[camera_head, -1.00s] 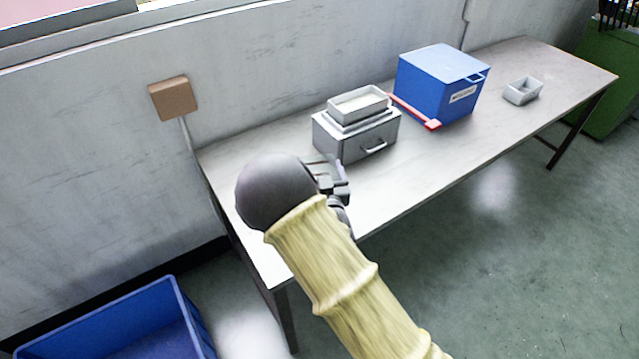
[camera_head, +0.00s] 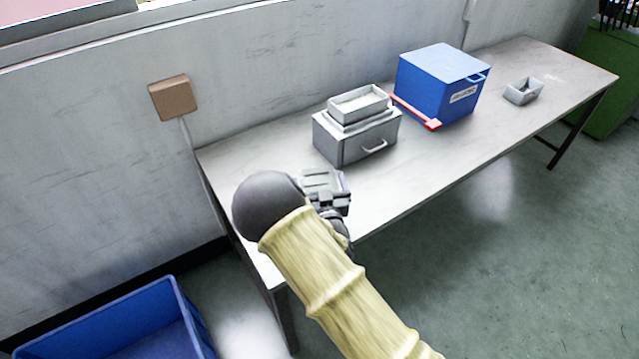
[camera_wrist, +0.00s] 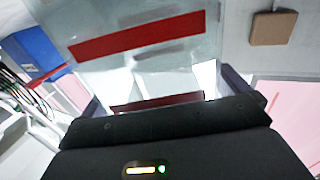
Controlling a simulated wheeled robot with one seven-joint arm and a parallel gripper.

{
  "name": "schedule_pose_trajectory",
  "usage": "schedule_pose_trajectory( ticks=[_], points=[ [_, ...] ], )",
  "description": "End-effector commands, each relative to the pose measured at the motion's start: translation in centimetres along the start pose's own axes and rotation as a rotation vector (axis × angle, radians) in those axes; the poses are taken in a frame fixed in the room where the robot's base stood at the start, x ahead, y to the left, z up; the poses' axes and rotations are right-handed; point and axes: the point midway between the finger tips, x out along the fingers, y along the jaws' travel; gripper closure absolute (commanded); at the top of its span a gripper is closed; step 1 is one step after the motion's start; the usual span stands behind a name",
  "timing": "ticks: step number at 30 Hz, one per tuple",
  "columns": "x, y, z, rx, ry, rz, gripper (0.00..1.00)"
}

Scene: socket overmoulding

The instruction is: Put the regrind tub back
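A clear, see-through tub with red bands (camera_wrist: 150,35) fills the upper middle of the wrist view. It sits between the two dark fingers of my gripper (camera_wrist: 168,95), which appear shut on it. In the head view my gripper (camera_head: 328,192) is over the left part of the table, in front of the grey drawer box. The tub shows there only as a small pale shape (camera_head: 322,180), partly hidden by the gripper. Its contents cannot be made out.
On the table (camera_head: 460,165) stand a grey drawer box (camera_head: 345,148) with a pale tray (camera_head: 358,103) on top, a blue box (camera_head: 430,88), a red bar (camera_head: 415,112) and a small grey tub (camera_head: 523,91). A blue crate (camera_head: 185,300) is on the floor.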

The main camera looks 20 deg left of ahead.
Motion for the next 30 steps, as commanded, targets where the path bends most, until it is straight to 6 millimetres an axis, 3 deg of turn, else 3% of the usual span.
schedule_pose_trajectory(
  ticks=[8, 11, 30],
  points=[
    [0.0, 0.0, -0.4, 0.0, 0.0, 0.0, 0.0],
    [-0.8, 0.0, -0.2, 0.0, -0.002, 0.001, 0.0],
    [-11.3, 0.0, -0.1, 0.0, -0.002, 0.0, 0.0]
  ],
)
